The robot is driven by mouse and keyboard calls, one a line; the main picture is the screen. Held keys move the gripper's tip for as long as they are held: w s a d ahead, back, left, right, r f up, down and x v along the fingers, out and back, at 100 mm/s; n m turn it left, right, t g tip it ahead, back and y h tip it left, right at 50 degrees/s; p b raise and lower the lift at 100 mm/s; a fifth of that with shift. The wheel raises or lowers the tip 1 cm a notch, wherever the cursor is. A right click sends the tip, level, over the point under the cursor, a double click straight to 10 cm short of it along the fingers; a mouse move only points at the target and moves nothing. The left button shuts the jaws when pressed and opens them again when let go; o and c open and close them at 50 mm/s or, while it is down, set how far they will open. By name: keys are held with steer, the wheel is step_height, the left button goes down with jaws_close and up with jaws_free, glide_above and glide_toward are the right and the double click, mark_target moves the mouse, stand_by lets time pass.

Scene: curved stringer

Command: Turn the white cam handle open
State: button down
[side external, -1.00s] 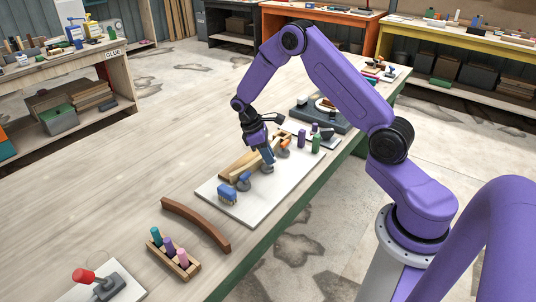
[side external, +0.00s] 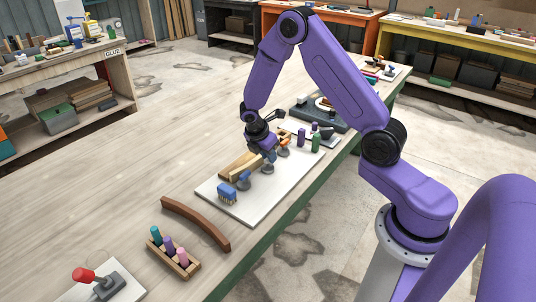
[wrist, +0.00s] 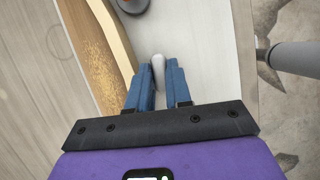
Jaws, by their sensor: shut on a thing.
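The white cam handle (wrist: 158,70) shows between the blue fingers of my gripper (wrist: 158,84) in the wrist view. The fingers are shut on it. In the side view my gripper (side external: 269,154) is low over the white board (side external: 240,210), at the middle one of the cams, and hides most of that handle. The grey cam base (side external: 267,168) shows just below the fingers. A pale wooden stringer (side external: 236,168) lies beside the cams. In the wrist view its curved edge (wrist: 108,35) runs just left of the fingers.
A blue-handled cam (side external: 243,181) and an orange-handled cam (side external: 284,147) stand on either side of my gripper. A brown curved strip (side external: 196,225) lies in front.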

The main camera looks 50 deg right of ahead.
steer(key=shift+n+t, duration=0.3)
steer(key=shift+n, duration=0.4)
steer(key=c, duration=1)
jaws_free()
steer(key=shift+c, duration=0.2)
steer(key=v, duration=1.7)
steer(key=shift+r, duration=0.3)
steer(key=shift+w+a, duration=0.1)
steer(key=s+a+r+m+y, duration=0.2)
steer(key=s+a+m+y, duration=0.1)
steer(key=s+a, duration=0.8)
steer(key=s+d+m+y, duration=0.1)
steer(key=s+m+y, duration=0.1)
steer(key=s, duration=1.7)
steer(key=shift+f+m, duration=0.3)
steer(key=shift+f, duration=0.05)
